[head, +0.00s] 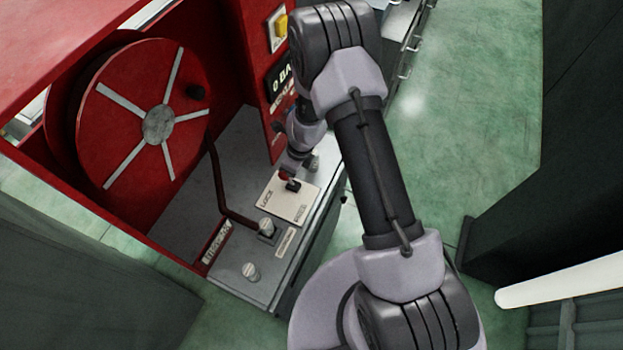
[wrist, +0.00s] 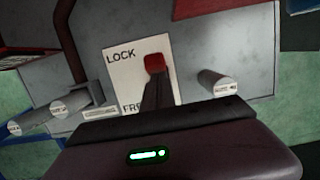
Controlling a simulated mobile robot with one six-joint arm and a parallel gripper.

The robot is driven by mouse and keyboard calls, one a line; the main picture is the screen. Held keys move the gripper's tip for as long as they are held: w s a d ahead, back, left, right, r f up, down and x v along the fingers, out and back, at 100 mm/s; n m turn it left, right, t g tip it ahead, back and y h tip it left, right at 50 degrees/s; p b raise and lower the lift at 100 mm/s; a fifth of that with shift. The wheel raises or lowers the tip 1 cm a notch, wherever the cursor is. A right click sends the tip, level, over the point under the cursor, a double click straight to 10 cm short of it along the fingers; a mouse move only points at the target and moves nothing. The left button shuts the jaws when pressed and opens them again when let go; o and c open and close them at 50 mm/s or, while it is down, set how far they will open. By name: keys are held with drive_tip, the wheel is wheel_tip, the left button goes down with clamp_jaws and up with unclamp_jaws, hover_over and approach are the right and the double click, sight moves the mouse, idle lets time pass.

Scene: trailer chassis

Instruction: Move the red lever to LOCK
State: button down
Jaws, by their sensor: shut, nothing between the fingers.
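The red lever's knob (wrist: 155,63) stands over a white plate (wrist: 121,70) in the wrist view. The word LOCK is at the plate's upper left. Lettering starting FRE at the lower edge is partly covered by my gripper. In the head view the red knob (head: 284,174) shows near the upper end of the plate (head: 287,208). My gripper (wrist: 155,86) is shut and empty, its dark fingers just below the knob in the wrist view. Whether they touch it I cannot tell. The lever's shaft is largely hidden in the wrist view.
A bent dark-red crank rod (head: 222,190) runs beside the plate. A large red reel (head: 135,115) is at the left; green floor (head: 430,140) is clear at right.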

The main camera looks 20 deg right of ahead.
drive_tip(key=shift+w+a+r, duration=0.2)
drive_tip(key=shift+w+a, duration=0.15)
drive_tip(key=shift+w, duration=0.05)
idle(0.5)
